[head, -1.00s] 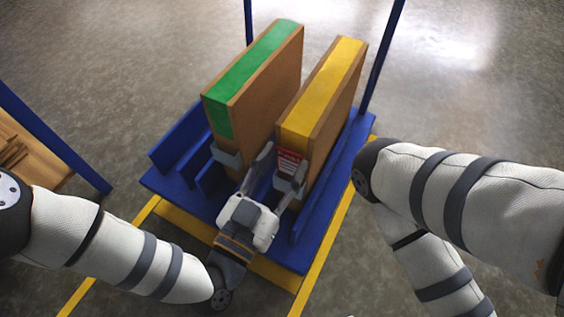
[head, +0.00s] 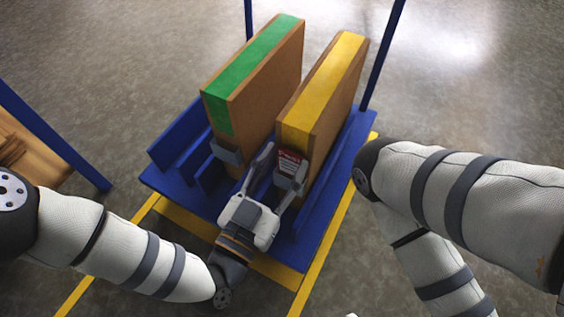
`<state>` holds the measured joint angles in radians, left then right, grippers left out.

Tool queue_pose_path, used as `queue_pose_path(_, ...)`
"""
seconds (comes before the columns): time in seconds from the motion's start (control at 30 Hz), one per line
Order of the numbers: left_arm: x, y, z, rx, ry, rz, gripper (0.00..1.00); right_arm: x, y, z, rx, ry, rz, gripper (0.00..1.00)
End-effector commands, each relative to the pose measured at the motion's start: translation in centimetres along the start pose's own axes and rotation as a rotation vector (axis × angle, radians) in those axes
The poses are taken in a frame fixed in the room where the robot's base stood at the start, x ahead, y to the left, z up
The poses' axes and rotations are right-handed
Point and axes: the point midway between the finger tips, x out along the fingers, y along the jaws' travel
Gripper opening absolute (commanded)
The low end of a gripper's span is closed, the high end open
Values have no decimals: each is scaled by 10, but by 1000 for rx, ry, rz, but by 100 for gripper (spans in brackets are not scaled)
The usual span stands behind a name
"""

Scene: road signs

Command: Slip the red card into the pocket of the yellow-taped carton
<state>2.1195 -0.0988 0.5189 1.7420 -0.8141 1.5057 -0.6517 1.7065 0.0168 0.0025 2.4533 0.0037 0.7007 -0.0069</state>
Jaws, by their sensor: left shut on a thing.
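The yellow-taped carton (head: 318,98) stands upright on the right of the blue cart. A grey pocket (head: 284,180) is on its near end, partly hidden by my gripper. The red card (head: 289,162), with white markings, is upright against that end, its lower part hidden at the pocket. I cannot tell how deep it sits. My left gripper (head: 281,168) is at the card, shut on it, with one finger to the left and one at the right. My right arm shows at the right, but its gripper is out of view.
A green-taped carton (head: 250,75) with its own grey pocket (head: 225,152) stands to the left. The blue cart deck (head: 205,203) has raised dividers, blue corner posts (head: 382,55) and a yellow frame. A wooden surface (head: 30,150) is at the left edge.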

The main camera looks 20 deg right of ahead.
Motion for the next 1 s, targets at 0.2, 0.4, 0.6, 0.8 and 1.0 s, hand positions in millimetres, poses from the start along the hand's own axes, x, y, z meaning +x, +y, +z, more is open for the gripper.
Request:
queue_pose_path(0.2,0,0,5,0,0,0,31,2,0,-2,0,-3,0,41)
queue_pose_path(0.4,-1,0,9,-1,0,0,31,3,0,-3,0,-6,0,41)
queue_pose_path(0.6,-1,0,13,-1,0,0,31,5,0,-4,0,-8,0,41)
queue_pose_path(0.8,-1,0,17,-1,0,0,31,6,0,-5,0,-10,0,41)
queue_pose_path(1.0,-2,0,21,-1,0,0,31,8,0,-6,0,-13,0,41)
